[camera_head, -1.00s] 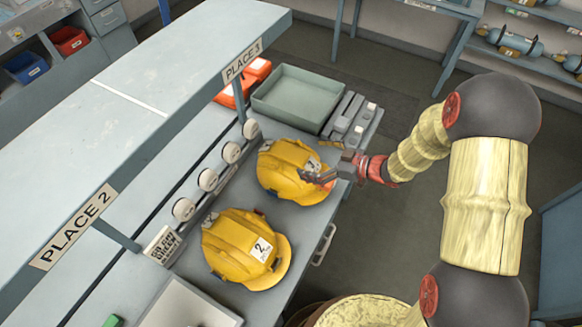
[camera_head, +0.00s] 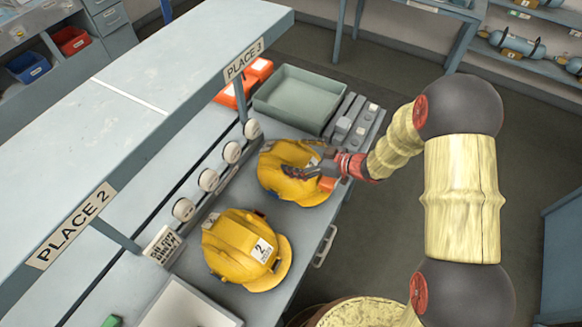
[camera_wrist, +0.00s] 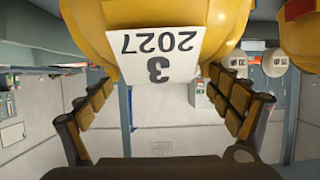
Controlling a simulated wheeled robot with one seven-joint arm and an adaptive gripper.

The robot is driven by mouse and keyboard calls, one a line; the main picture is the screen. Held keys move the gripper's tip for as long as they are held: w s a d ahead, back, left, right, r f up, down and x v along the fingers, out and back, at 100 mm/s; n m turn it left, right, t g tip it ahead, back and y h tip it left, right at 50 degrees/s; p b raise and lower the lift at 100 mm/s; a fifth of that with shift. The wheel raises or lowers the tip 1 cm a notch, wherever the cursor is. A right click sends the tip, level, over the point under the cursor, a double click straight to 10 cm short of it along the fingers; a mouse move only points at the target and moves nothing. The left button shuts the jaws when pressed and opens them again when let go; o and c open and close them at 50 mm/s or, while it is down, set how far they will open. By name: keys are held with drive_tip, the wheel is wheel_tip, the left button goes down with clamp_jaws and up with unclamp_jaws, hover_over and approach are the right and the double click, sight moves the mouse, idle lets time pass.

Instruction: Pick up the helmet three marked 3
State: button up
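The yellow helmet three (camera_head: 284,178) sits on the workbench below the PLACE 3 label. In the wrist view, the helmet (camera_wrist: 150,14) fills the top middle, with its white label (camera_wrist: 160,55) reading 3 and 2027 upside down. My gripper (camera_head: 300,170) is over the helmet's right side in the head view and hides part of it. In the wrist view, the two padded fingers of my gripper (camera_wrist: 160,95) are spread wide, with the label between and beyond them. Whether the fingers touch the helmet cannot be told.
A second yellow helmet (camera_head: 243,250) marked 2 sits close in front on the same bench (camera_head: 290,262). A grey-green tray (camera_head: 300,97) and small grey blocks (camera_head: 347,120) lie behind. The PLACE shelf (camera_head: 150,100) overhangs the left side.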

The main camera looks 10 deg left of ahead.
drive_tip(key=shift+s+d+f, duration=0.1)
drive_tip(key=shift+s+f, duration=0.05)
drive_tip(key=c, duration=2.1)
drive_tip(key=shift+c, duration=0.7)
